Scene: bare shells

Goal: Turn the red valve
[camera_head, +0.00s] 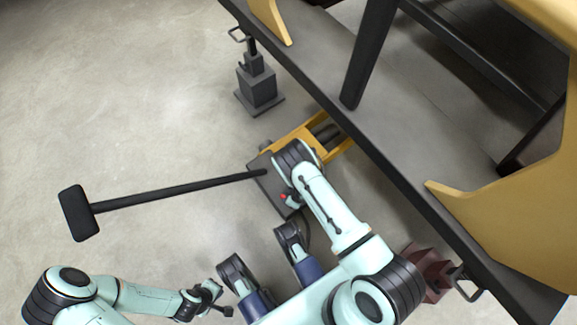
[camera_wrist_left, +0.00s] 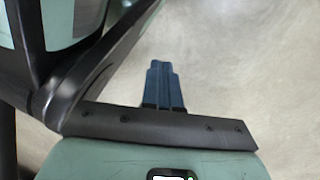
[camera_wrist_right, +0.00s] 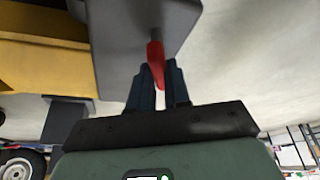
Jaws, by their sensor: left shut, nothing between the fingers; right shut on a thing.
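The red valve (camera_head: 284,196) is a small red spot on the dark grey box (camera_head: 267,184) in the head view, partly covered by my right wrist. In the right wrist view the red valve (camera_wrist_right: 155,62) is a red handle on a short grey stem from the box. My right gripper (camera_wrist_right: 158,78) is shut on the red handle, its blue fingers on either side. In the head view its fingers are hidden. My left gripper (camera_wrist_left: 161,65) is shut and empty, above bare floor; in the head view it is at the lower left, well away from the valve.
A long black bar with a block end (camera_head: 78,212) reaches to the box from the left. A yellow frame (camera_head: 292,135) adjoins the box. A grey jack (camera_head: 258,88) stands behind, a dark red one (camera_head: 428,270) at right. A large dark beam (camera_head: 385,165) overhangs the right.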

